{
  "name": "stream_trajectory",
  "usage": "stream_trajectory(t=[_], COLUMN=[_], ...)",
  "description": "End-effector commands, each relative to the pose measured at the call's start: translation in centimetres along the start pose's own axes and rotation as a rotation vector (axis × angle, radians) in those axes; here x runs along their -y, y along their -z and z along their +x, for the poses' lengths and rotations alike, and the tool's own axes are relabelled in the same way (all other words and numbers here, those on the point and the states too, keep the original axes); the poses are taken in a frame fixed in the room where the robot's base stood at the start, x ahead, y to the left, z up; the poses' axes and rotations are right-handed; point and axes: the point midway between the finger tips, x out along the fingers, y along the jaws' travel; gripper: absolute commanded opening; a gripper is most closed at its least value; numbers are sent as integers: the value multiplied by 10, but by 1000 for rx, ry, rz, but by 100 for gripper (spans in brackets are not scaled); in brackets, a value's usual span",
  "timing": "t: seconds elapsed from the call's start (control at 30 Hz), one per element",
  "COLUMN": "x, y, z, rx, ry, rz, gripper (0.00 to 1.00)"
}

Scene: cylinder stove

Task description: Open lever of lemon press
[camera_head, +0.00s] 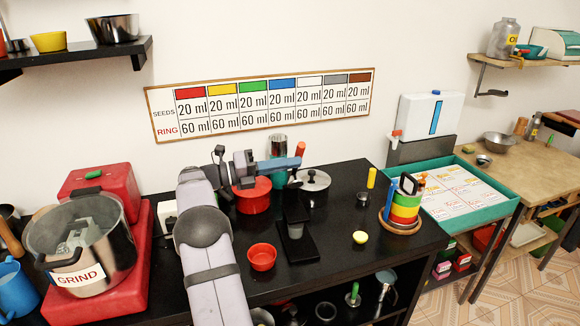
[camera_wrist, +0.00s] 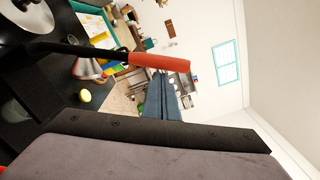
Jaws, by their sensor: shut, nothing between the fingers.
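The lever is a black rod with an orange-red handle (camera_head: 300,149), raised near the wall end of the table; in the wrist view the handle (camera_wrist: 158,61) crosses just past my fingertips. My gripper (camera_head: 297,163) has blue fingers, shut and empty, close beside the handle; they also show in the wrist view (camera_wrist: 161,78). I cannot tell whether they touch it. The black lemon press (camera_head: 296,222) seems to stand below on the black table, with a grey cup and a flat base. The lever's joint to it is hidden or unclear. A yellow lemon half (camera_head: 360,238) lies to its right.
A red pot (camera_head: 251,195) and a lidded steel pot (camera_head: 313,184) stand close behind the press. A red bowl (camera_head: 262,258) is at its front left. A stack of coloured rings (camera_head: 405,208) stands at right. A red grinder (camera_head: 92,240) is at left.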

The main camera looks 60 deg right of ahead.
Motion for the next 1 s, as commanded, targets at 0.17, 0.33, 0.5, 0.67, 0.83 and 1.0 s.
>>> stream_trajectory(t=[0.17,0.33,0.5,0.67,0.83,1.0], x=[0,0,-1,-3,-5,-6], y=[-1,0,2,9,22,36], z=[0,0,-1,-2,-5,-9], rx=[2,2,1,1,1,2], ry=[-1,-1,-1,-1,-1,-1], rz=[0,1,1,2,2,2], gripper=[0,0,0,0,0,0])
